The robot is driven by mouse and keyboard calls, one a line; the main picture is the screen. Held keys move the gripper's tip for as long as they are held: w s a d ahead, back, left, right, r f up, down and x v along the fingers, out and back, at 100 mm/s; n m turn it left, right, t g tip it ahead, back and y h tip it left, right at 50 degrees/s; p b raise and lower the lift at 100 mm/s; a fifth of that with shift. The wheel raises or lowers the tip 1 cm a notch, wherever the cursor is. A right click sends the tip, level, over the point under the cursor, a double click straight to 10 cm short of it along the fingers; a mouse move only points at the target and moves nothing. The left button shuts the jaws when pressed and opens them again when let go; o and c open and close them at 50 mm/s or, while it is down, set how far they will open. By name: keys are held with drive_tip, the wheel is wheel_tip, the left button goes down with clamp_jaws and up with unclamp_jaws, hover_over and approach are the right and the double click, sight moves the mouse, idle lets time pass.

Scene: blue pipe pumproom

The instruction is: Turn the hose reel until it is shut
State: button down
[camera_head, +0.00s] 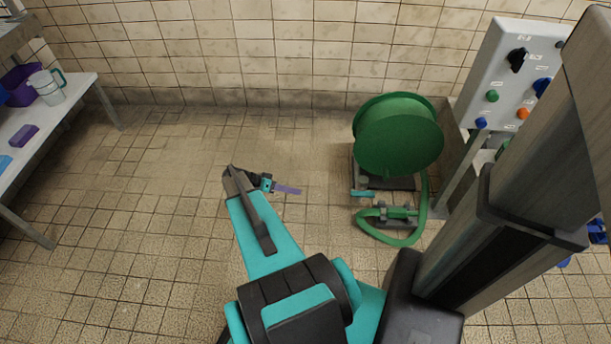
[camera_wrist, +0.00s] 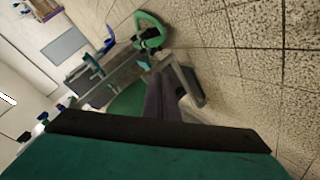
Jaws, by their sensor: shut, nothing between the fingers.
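The green hose reel (camera_head: 398,134) stands on a low frame on the tiled floor near the back wall, right of centre in the head view. Its green hose (camera_head: 422,230) loops in front of the frame. My gripper (camera_head: 288,190) is shut and empty, to the left of the reel and apart from it. In the wrist view, my shut fingers (camera_wrist: 162,96) show dark purple. Part of the green reel (camera_wrist: 128,101) shows behind them, mostly hidden by my wrist. The hose loop (camera_wrist: 150,32) shows above.
A grey control panel (camera_head: 507,75) with knobs and buttons stands right of the reel. A white bench (camera_head: 60,100) at the left holds a jug (camera_head: 48,88) and purple items. The floor (camera_head: 170,200) between bench and gripper is clear.

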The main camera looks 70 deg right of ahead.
drive_tip(key=w+a+r+n+t+y+p, duration=0.1)
drive_tip(key=w+a+r+n+p, duration=0.1)
drive_tip(key=a+r+n+p, duration=0.5)
drive_tip(key=w+a+r+t+y+p, duration=0.15)
drive_tip(key=a+p, duration=0.35)
drive_tip(key=a, duration=0.6)
drive_tip(key=w+a+r+n+t+p, duration=0.1)
drive_tip(key=a+r+n+p, duration=0.4)
drive_tip(key=a, duration=0.4)
drive_tip(key=s+a+r+n+t+y+p, duration=0.1)
drive_tip(key=s+a+r+n+p, duration=0.2)
drive_tip(key=a+r+p, duration=0.6)
drive_tip(key=s+a+r+n+y+p, duration=0.2)
drive_tip(key=a+r+n+p, duration=0.3)
drive_tip(key=a+r+p, duration=0.3)
drive_tip(key=shift+s+a+r+n+t+p, duration=0.5)
drive_tip(key=shift+a+p, duration=1)
drive_tip(key=shift+a, duration=2.2)
drive_tip(key=shift+s+f+y, duration=0.15)
drive_tip(key=shift+y, duration=0.1)
drive_tip(key=c, duration=1.8)
unclamp_jaws()
drive_tip(key=shift+o, duration=0.2)
drive_tip(key=shift+d, duration=0.1)
